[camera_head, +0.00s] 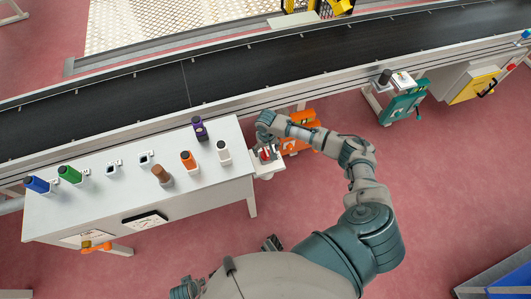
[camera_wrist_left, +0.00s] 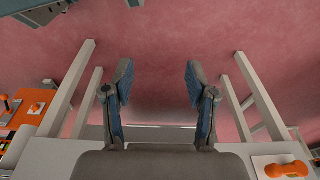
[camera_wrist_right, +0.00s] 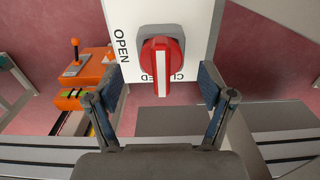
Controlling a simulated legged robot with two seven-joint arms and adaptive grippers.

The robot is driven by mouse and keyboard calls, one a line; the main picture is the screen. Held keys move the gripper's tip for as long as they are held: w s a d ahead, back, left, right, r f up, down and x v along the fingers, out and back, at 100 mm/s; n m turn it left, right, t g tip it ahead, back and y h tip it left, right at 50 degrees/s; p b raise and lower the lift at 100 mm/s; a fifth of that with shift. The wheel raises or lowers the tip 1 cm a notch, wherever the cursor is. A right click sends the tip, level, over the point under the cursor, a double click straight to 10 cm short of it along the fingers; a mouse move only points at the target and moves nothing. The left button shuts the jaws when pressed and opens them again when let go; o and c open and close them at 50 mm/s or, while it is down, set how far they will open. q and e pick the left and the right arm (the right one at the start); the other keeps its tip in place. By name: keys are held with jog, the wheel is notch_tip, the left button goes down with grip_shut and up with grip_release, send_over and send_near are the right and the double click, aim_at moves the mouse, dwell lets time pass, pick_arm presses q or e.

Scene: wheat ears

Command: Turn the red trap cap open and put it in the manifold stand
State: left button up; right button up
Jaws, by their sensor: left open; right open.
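The red trap cap (camera_wrist_right: 175,55) is a round red knob with a white-striped handle, on a grey base on a white panel (camera_wrist_right: 204,28). Its handle points down in the right wrist view, across the word CLOSED; OPEN stands to the left. My right gripper (camera_wrist_right: 160,80) is open, its fingers apart on either side of the handle's lower end; I cannot tell whether they touch it. In the head view, the cap (camera_head: 265,155) shows small beside the white table's right end. My left gripper (camera_wrist_left: 159,70) is open and empty above the floor. I cannot tell which thing is the manifold stand.
The white table (camera_head: 200,200) carries several coloured cylinders in white holders and two empty-looking holders. An orange device (camera_wrist_right: 88,78) stands left of the panel. A dark conveyor (camera_head: 250,75) runs behind. A teal stand (camera_head: 402,105) is farther right. Red floor lies open in front.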

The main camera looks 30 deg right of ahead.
pick_arm(q)
jog(key=shift+w+a+r, duration=0.1)
jog(key=shift+w+r, duration=0.1)
jog(key=shift+r, duration=0.8)
pick_arm(e)
jog(key=shift+f, duration=1.4)
grip_shut()
jog(key=shift+r+n, duration=0.15)
jog(key=shift+n, duration=0.75)
jog(key=n+p, duration=0.1)
jog(key=n, duration=0.2)
pick_arm(q)
jog(key=shift+w+r, duration=0.25)
jog(key=shift+r, duration=0.8)
pick_arm(e)
jog(key=shift+n, duration=1.1)
